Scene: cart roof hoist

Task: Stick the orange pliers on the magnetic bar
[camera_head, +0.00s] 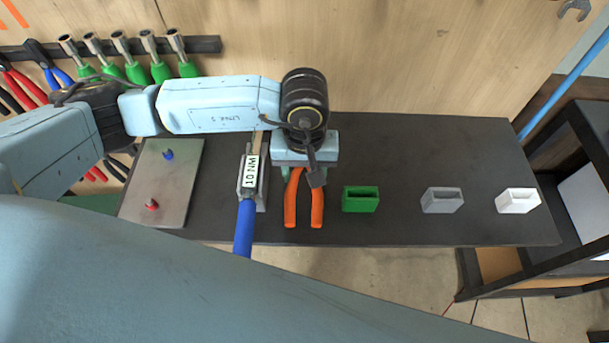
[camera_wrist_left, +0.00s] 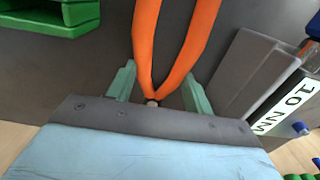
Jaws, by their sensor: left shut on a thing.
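The orange pliers (camera_head: 304,205) are at the middle of the dark table, handles towards me. My left gripper (camera_head: 305,168) is over their head end from above and shut on them. In the left wrist view the orange handles (camera_wrist_left: 172,40) run away from my left gripper (camera_wrist_left: 158,88), with a finger on either side near the pivot; the jaws are hidden. I cannot tell whether the pliers still touch the table. The magnetic bar (camera_head: 208,45) is a black strip on the wooden wall at the upper left, holding several green-handled tools. My right gripper is not in view.
A blue-handled torque tool (camera_head: 245,225) in a grey holder stands just left of the pliers. A metal plate (camera_head: 165,185) with two small knobs lies further left. Green (camera_head: 360,200), grey (camera_head: 441,201) and white (camera_head: 517,201) holders stand to the right. More pliers (camera_head: 25,85) hang at left.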

